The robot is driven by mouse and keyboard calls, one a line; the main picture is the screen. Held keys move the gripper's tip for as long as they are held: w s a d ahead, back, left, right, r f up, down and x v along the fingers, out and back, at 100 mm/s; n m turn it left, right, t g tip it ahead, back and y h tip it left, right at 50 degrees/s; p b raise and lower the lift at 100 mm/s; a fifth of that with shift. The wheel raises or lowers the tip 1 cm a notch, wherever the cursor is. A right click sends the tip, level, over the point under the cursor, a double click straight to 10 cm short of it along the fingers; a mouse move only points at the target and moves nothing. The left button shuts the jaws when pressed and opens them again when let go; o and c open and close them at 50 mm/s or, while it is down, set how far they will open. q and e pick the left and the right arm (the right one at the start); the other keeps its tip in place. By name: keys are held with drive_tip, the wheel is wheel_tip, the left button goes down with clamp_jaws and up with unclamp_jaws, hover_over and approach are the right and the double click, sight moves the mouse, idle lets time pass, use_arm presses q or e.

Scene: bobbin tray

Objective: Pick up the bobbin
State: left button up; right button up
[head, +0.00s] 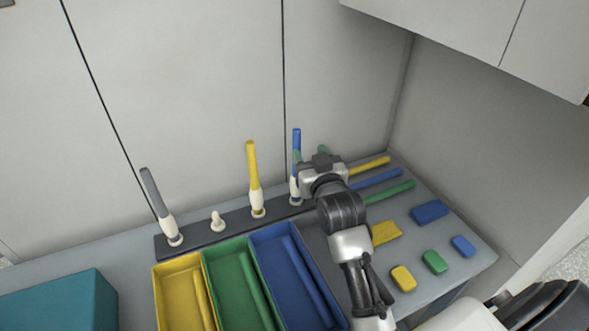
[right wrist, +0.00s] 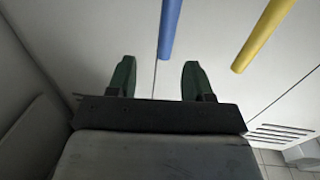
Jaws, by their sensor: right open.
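A row of upright bobbins stands on a dark rack (head: 196,238) in the head view: a grey one (head: 155,193) at the left, a yellow one (head: 253,168) and a blue one (head: 297,140). Each has a cream lower part. A short cream peg (head: 217,222) between the grey and yellow ones is bare. My right gripper (head: 310,154) is open, with green fingers, close by the blue bobbin. In the right wrist view, the blue bobbin (right wrist: 169,25) shows beyond the open fingers (right wrist: 157,76), roughly in line with the gap. The yellow bobbin (right wrist: 264,33) is to its right. Nothing is held.
Yellow (head: 162,288), green (head: 216,281) and blue (head: 270,268) trays stand in front of the rack. Yellow, blue and green rods (head: 388,194) lie at the right. Several coloured blocks (head: 429,211) lie on the counter. A teal box (head: 62,304) is at the left. A wall stands behind.

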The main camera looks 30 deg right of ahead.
sight(297, 143)
drive_tip(key=w, duration=0.4)
drive_tip(key=w+p, duration=0.1)
drive_tip(key=w, duration=0.1)
drive_tip(key=shift+w+d+f, duration=0.15)
drive_tip(key=shift+w+f, duration=0.15)
drive_tip(key=shift+w, duration=0.05)
drive_tip(key=shift+w+d+f, duration=0.1)
drive_tip(key=shift+w, duration=0.4)
use_arm(q)
drive_tip(key=shift+s+r, duration=0.45)
drive_tip(key=shift+r, duration=0.2)
use_arm(e)
clamp_jaws()
